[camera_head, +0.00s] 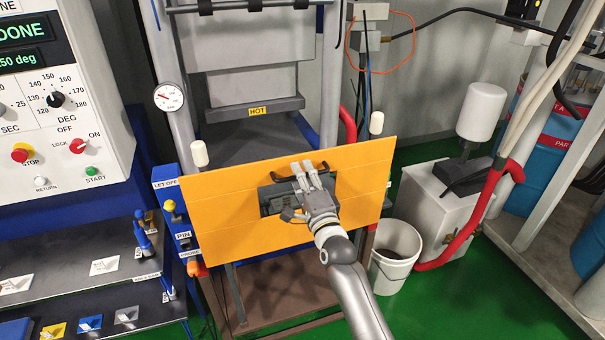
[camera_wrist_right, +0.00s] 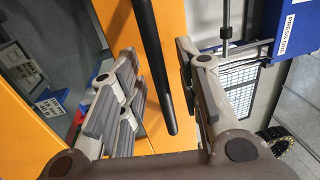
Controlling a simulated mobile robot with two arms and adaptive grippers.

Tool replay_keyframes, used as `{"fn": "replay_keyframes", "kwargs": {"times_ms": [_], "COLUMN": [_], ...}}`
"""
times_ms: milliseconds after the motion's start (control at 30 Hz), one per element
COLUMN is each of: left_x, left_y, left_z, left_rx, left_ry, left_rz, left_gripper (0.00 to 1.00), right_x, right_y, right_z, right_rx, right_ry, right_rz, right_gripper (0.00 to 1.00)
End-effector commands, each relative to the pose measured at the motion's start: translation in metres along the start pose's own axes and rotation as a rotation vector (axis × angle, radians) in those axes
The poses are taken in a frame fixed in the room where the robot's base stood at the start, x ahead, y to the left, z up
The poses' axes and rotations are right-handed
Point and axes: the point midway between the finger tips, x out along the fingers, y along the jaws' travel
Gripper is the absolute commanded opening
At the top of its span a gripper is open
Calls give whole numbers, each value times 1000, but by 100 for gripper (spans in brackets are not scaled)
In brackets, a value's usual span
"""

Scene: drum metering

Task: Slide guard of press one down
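The guard of the press is an orange panel (camera_head: 225,205) with a window in its middle. It stands low across the front of the press, and the dark platen area above it is uncovered. A black bar handle (camera_head: 285,179) runs along the window's top edge. My right gripper (camera_head: 308,174) is in front of the window at this handle. In the right wrist view the handle (camera_wrist_right: 155,70) passes between the spread fingers of the right gripper (camera_wrist_right: 163,62), with gaps seen beside it. The right gripper is open. My left gripper is not in view.
A blue side box (camera_head: 175,210) with labelled controls stands left of the guard. A control cabinet (camera_head: 60,90) is further left. A white bucket (camera_head: 395,260), a grey box (camera_head: 440,205) and red hoses are at the right. Green floor is free at the lower right.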

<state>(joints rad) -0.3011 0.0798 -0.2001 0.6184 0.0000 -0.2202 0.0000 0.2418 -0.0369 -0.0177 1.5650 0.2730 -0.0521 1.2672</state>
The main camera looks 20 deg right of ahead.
Motion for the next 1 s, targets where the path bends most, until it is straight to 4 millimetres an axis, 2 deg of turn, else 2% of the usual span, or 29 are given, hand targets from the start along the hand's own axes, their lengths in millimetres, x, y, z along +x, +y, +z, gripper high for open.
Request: {"fn": "replay_keyframes", "kwargs": {"times_ms": [267, 533, 867, 1000], "left_x": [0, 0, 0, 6], "left_y": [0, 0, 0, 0], "left_z": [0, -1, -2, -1], "left_rx": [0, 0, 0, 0], "left_ry": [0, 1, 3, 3], "left_rz": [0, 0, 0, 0], "left_gripper": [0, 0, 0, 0], "right_x": [1, 1, 1, -1], "right_y": [0, 0, 1, 9], "right_z": [0, 0, 0, 0], "right_rx": [-1, 0, 0, 0], "right_ry": [0, 0, 0, 0], "right_rz": [0, 0, 1, 2], "right_gripper": [32, 0, 0, 0]}}
